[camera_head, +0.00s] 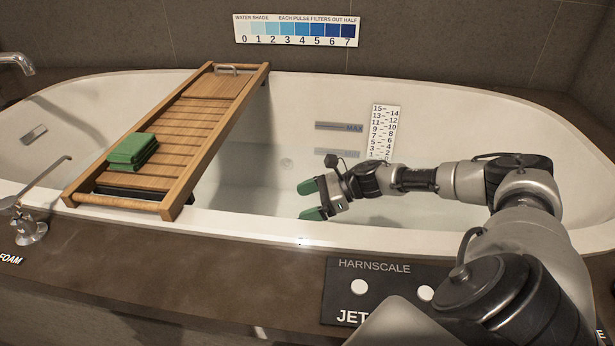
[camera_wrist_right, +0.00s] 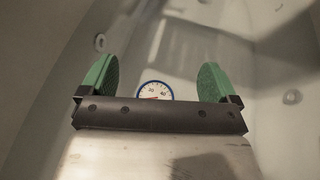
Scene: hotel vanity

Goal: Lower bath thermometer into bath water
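The bath thermometer (camera_wrist_right: 155,88) is a small round white dial with a blue rim in the right wrist view. It shows between my finger pads, its lower part hidden behind the gripper's dark bar. I cannot tell its depth or whether it touches the water. I cannot make it out in the head view. My right gripper (camera_head: 308,200) is open over the near side of the white bathtub (camera_head: 420,92), green pads apart; it also shows in the right wrist view (camera_wrist_right: 158,78). Neither pad visibly touches the dial. My left gripper is out of view.
A wooden bath tray (camera_head: 215,118) spans the tub at left, with a folded green cloth (camera_head: 133,150) on it. A numbered scale (camera_head: 383,125) and MAX mark (camera_head: 338,127) are on the far inner wall. A Harnscale panel (camera_head: 375,270) is on the near ledge.

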